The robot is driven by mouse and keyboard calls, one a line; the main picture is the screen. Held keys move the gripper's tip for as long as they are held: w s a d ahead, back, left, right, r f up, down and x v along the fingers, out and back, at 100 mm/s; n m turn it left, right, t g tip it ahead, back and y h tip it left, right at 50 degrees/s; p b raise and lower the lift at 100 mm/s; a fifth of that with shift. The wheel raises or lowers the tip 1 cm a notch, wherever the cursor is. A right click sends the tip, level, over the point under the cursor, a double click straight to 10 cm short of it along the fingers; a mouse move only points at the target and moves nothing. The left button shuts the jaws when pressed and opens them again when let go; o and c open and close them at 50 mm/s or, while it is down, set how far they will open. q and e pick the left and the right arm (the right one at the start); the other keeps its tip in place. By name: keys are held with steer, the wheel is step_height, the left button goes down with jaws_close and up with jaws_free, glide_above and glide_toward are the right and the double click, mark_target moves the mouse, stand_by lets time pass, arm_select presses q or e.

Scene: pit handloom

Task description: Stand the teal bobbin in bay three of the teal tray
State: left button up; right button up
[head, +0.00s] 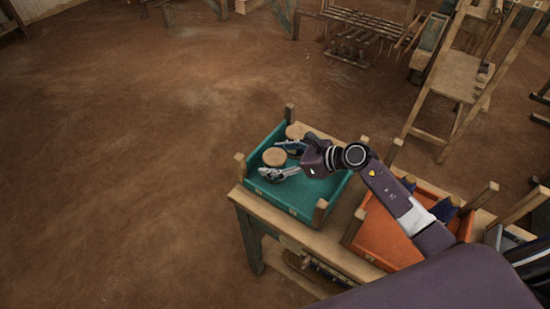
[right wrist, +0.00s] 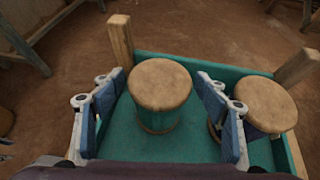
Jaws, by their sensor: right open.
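The teal tray (head: 290,201) sits on a wooden bench, with wooden posts at its corners. The teal bobbin (right wrist: 158,118), with its round wooden top, stands upright in the tray; its top (head: 274,156) also shows in the head view. My right gripper (head: 279,160) is over the tray. In the right wrist view the right gripper (right wrist: 160,92) is open, its fingers on either side of the teal bobbin with gaps visible. Bay dividers or numbers are not readable, so I cannot tell which bay holds it. My left gripper is not in view.
A second wooden-topped bobbin (right wrist: 265,105) with a dark bluish body stands close by in the tray, beside the right finger. An orange tray (head: 388,238) with dark blue items is to the right on the bench (head: 275,226). Open floor lies left.

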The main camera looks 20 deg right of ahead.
steer(key=shift+r, duration=0.1)
steer(key=shift+r, duration=0.2)
steer(key=p+v, duration=0.3)
steer(key=v, duration=0.9)
steer(key=shift+f, duration=0.1)
